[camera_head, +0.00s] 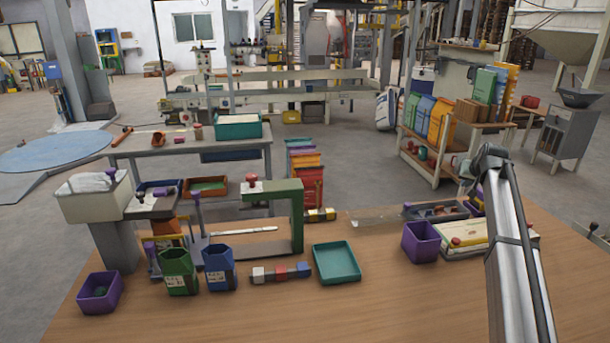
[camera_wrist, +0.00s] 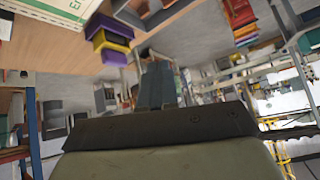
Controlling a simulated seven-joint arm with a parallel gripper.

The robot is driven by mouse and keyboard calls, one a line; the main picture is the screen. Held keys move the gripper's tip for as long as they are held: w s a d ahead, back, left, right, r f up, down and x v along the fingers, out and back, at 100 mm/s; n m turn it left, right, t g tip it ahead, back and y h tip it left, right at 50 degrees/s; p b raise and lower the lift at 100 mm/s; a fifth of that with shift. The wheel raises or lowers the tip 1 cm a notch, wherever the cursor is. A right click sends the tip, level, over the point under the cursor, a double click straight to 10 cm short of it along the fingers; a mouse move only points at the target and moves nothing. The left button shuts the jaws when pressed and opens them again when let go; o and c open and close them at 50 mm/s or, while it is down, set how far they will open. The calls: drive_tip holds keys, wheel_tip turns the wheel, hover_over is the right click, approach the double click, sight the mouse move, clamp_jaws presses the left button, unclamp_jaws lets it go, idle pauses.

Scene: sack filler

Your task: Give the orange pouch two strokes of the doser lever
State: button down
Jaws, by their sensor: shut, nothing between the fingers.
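The doser (camera_head: 92,197) stands at the left of the wooden table, with a pale hopper on a grey post. An orange item (camera_head: 166,228), which looks like the orange pouch, is below its spout and partly hidden. A purple-tipped upright rod (camera_head: 196,205) stands beside it; I cannot tell if this is the lever. A green pouch (camera_head: 178,270) and a blue pouch (camera_head: 219,267), both labelled, stand open in front. My gripper (camera_wrist: 158,85) is shut and empty in the wrist view, away from the doser. It cannot be made out in the head view.
A green frame with a red knob (camera_head: 298,215) stands mid-table. Another purple bin (camera_head: 100,292) is front left. The front middle of the table is clear.

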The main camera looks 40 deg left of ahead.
drive_tip(key=s+a+r+n+g, duration=0.15)
drive_tip(key=s+a, duration=0.25)
drive_tip(key=a, duration=0.4)
drive_tip(key=s+a+r+n+y, duration=0.15)
drive_tip(key=s+a, duration=0.25)
drive_tip(key=a, duration=0.4)
drive_tip(key=s+a+r+n+g+h, duration=0.15)
drive_tip(key=s+a, duration=0.25)
drive_tip(key=a, duration=0.4)
wheel_tip(320, 180, up, 14)
drive_tip(key=n+g, duration=0.4)
drive_tip(key=n, duration=0.5)
hover_over(160, 190)
drive_tip(key=d, duration=0.2)
drive_tip(key=shift+s+d+h, duration=0.15)
drive_tip(key=shift+s+h, duration=0.1)
drive_tip(key=shift+h, duration=0.05)
drive_tip(key=shift+f, duration=0.15)
drive_tip(key=shift+x, duration=3.4)
